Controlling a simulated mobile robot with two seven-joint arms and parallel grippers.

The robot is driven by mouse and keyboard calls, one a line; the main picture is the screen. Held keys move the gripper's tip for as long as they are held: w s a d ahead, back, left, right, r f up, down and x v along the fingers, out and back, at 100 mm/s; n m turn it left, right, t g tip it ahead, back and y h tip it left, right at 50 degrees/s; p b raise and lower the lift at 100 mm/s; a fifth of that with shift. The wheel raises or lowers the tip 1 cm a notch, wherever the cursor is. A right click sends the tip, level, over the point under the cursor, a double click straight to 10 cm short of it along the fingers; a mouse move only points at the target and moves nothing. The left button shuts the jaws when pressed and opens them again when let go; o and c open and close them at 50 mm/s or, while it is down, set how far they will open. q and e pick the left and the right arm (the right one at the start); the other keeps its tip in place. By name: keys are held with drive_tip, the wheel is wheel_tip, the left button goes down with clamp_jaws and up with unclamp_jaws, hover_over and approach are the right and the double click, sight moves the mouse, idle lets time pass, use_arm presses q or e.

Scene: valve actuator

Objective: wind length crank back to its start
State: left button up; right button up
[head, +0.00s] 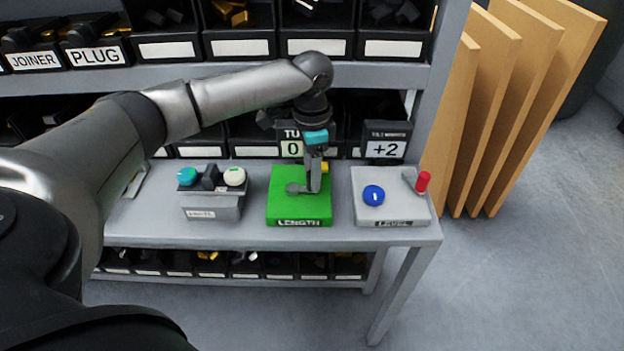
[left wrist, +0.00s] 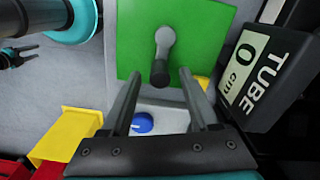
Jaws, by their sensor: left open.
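The green LENGTH box (head: 285,210) sits on the bench, and it also shows in the left wrist view (left wrist: 200,30). Its grey crank has a round hub (head: 293,188), left of my gripper in the head view. In the left wrist view the crank (left wrist: 164,42) runs from the hub down to a dark handle end. My left gripper (head: 314,182) is over the right part of the box. Its fingers (left wrist: 160,80) are open, one on each side of the handle end, with gaps visible. The TUBE display (left wrist: 252,70) reads 0 cm. My right gripper cannot be made out.
The LEVEL box (head: 385,215), with a blue knob and red handle, stands close on the right. A grey box with teal and white knobs (head: 212,200) stands on the left. A display reading +2 (head: 386,148) stands behind. Parts bins (head: 242,48) fill the shelf above.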

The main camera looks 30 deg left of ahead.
use_arm(q)
drive_tip(key=shift+f, duration=1.1)
clamp_jaws()
